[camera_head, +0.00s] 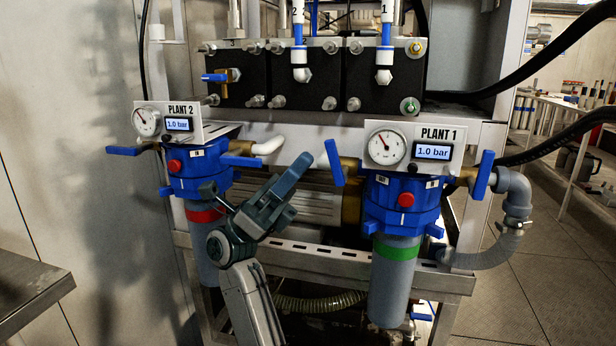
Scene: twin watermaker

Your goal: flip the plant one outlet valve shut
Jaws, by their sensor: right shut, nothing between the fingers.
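The Plant 1 unit has a blue filter head (402,206) with a red button, above a grey canister with a green band. A blue valve handle on its left side (334,163) stands steeply, leaning to the left at the top. Another blue handle on its right side (483,175) stands nearly upright, by the grey elbow pipe. The small tags on the head are too small to read, so I cannot tell which valve is the outlet. My right gripper (298,172) is shut and empty, pointing up and right, left of and below the left handle, apparently apart from it. My left gripper is out of view.
The Plant 2 unit (196,170) stands to the left, with its blue handles roughly level; my right gripper is close to its right side. Gauge panels sit above both units. A metal frame rail (310,255) runs behind. A metal table edge (35,290) is at lower left.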

